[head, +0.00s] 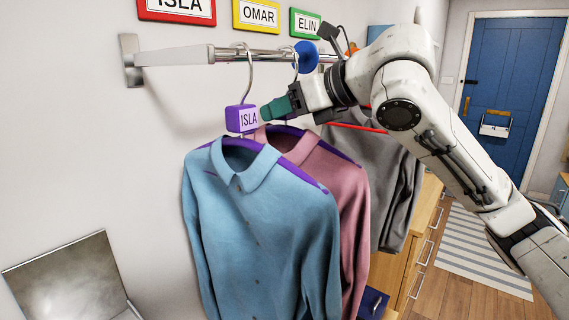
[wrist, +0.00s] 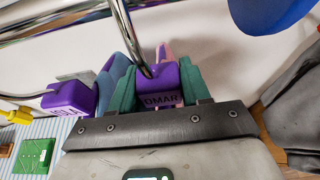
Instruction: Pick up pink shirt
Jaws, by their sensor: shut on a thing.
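The pink shirt (head: 345,200) hangs from the rail on a purple hanger, behind a blue shirt (head: 265,225) that covers much of it. A sliver of pink (wrist: 166,50) shows past the hanger in the wrist view. My gripper (head: 278,108) has green fingers and is at the neck of the pink shirt's hanger, just below the rail. In the wrist view the fingers are shut around a purple hanger block (wrist: 160,94) marked OMAR, one finger on each side. The hook rises from the block to the rail.
The blue shirt's hanger has a purple block marked ISLA (head: 241,119), close beside my gripper. The metal rail (head: 230,54) runs above, with a blue disc (head: 306,56) on it. Grey trousers (head: 385,165) hang to the right, above wooden drawers (head: 415,245). Name signs (head: 256,16) are on the wall.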

